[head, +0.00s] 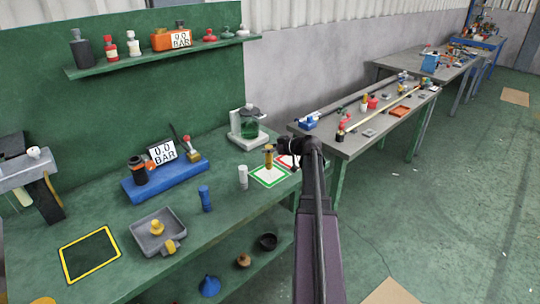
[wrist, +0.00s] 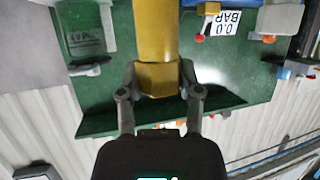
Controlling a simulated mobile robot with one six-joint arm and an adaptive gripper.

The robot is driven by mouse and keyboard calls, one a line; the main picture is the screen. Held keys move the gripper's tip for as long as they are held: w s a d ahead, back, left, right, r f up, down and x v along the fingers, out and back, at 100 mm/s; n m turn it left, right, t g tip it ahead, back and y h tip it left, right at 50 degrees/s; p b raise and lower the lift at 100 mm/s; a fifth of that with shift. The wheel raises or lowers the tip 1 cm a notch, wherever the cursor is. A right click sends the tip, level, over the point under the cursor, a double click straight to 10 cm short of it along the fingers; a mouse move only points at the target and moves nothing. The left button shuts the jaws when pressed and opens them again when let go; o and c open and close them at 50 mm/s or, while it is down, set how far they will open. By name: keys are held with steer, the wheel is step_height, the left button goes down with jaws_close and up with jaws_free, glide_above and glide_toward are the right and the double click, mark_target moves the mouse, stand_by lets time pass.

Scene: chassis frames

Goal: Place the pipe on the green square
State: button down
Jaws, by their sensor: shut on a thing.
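The pipe is a yellow, brass-like upright cylinder (head: 268,160) with a hex-shaped section, seen large in the wrist view (wrist: 156,35). My gripper (wrist: 160,82) is shut on it, one finger on each side of the hex section. In the head view my gripper (head: 275,153) reaches in from the right. The green square (head: 269,180) is a white pad with a green outline on the bench. The pipe's lower end shows over the back part of this square. I cannot tell whether it touches the pad.
A red-outlined square (head: 283,161) lies behind my gripper. A white cylinder (head: 243,177) and a blue cylinder (head: 205,199) stand to the left. A machine with a green flask (head: 248,126) stands behind.

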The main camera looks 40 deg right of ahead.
mark_target(269, 154)
steer(key=shift+w+d, duration=0.45)
step_height(269, 154, down, 4)
steer(key=b, duration=0.3)
steer(key=shift+r+b, duration=0.15)
steer(key=shift+b, duration=0.2)
steer(key=shift+c, duration=1.3)
jaws_free()
steer(key=shift+r, duration=0.15)
steer(key=p+v, duration=0.4)
steer(key=v, duration=0.8)
steer(key=shift+p, duration=0.3)
